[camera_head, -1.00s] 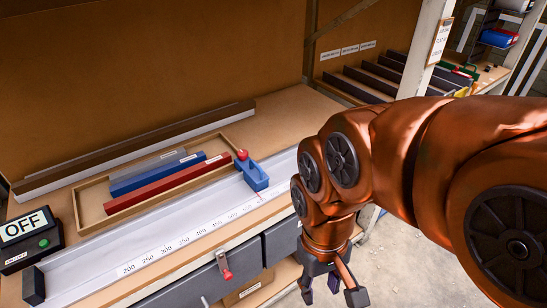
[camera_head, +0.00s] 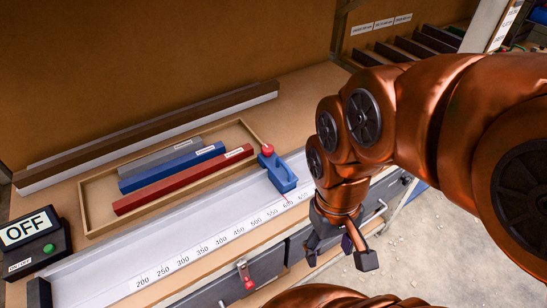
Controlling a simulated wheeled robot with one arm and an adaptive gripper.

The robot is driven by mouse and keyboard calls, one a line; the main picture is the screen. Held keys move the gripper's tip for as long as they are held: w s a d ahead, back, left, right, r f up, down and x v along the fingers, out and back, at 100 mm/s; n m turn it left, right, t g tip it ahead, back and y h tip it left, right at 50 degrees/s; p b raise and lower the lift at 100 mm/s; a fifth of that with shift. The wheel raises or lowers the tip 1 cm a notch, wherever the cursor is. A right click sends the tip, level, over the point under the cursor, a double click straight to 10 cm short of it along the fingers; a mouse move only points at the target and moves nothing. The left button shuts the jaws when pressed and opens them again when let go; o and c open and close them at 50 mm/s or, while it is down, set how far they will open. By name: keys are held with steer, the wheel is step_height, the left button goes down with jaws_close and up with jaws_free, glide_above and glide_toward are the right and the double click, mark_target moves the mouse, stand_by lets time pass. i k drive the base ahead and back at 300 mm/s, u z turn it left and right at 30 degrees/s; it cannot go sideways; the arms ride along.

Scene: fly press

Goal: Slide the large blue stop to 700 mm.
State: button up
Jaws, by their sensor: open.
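The large blue stop (camera_head: 281,174) sits on the pale rail (camera_head: 110,268) and has a red ball knob (camera_head: 266,149) at its back end. Its thin red pointer is near the 600 mark of the printed scale (camera_head: 222,239). The scale's upper end, to the right of the stop, is partly hidden by my arm, and I cannot read a 700 mark. My gripper (camera_head: 340,256) is open and empty. It points down at the front edge of the bench, to the right of and nearer than the stop, apart from it.
A wooden tray (camera_head: 97,217) behind the rail holds grey, blue and red bars. An OFF box (camera_head: 34,238) with a green button stands at the left. A red-tipped clamp (camera_head: 245,276) hangs at the bench front. Open floor (camera_head: 400,240) lies to the right.

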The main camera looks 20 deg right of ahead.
mark_target(281, 175)
steer(key=z, duration=1.1)
steer(key=k, duration=1.05)
steer(key=u, duration=1.6)
steer(key=i, duration=0.55)
steer(key=u, duration=0.05)
